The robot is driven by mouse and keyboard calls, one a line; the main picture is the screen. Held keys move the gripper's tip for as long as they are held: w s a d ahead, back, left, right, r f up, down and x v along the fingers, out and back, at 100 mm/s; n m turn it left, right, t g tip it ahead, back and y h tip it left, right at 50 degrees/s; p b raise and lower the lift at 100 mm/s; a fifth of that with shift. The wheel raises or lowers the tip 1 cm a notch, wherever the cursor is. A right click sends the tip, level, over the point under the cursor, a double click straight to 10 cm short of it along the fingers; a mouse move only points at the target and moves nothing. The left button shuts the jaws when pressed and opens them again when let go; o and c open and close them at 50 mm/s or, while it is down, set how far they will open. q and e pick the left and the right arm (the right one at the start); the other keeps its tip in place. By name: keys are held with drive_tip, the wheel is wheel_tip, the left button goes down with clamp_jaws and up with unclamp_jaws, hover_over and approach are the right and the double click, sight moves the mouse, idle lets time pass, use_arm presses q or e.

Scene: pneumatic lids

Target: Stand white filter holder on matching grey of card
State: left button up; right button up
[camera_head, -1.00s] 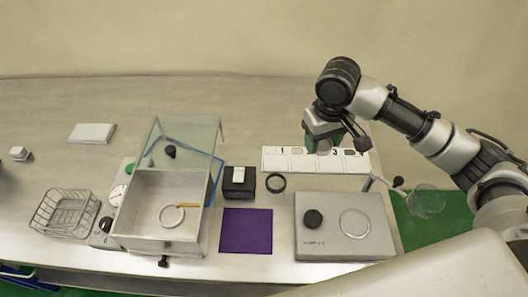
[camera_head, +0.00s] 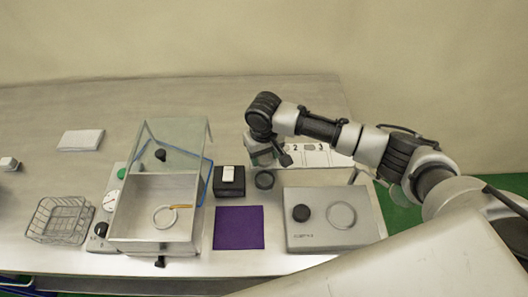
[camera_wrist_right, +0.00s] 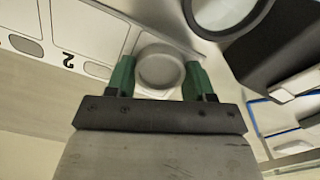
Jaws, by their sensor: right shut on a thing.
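My right gripper (camera_head: 266,160) is over the left end of the white card (camera_head: 318,160), just behind a dark ring (camera_head: 264,180). In the right wrist view its green fingers are shut on a small, round, whitish-grey holder (camera_wrist_right: 160,66). The holder is hidden by the gripper in the head view. The card (camera_wrist_right: 78,32) shows in the wrist view with a numeral 2 and grey oval patches. The holder appears at or above the card's end section; whether it touches cannot be told. The arm hides the card's left end in the head view. My left gripper is not in view.
A black block with a white top (camera_head: 230,181) stands left of the ring. A purple mat (camera_head: 238,228) and a grey device (camera_head: 334,235) lie in front. A glass-lidded box (camera_head: 150,235) and wire basket (camera_head: 60,222) are farther left.

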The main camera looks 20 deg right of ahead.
sight(264, 158)
drive_tip(key=o, duration=1)
drive_tip(key=shift+f, duration=0.1)
drive_tip(key=shift+c, duration=0.2)
wheel_tip(264, 158, up, 12)
drive_tip(key=b, duration=0.1)
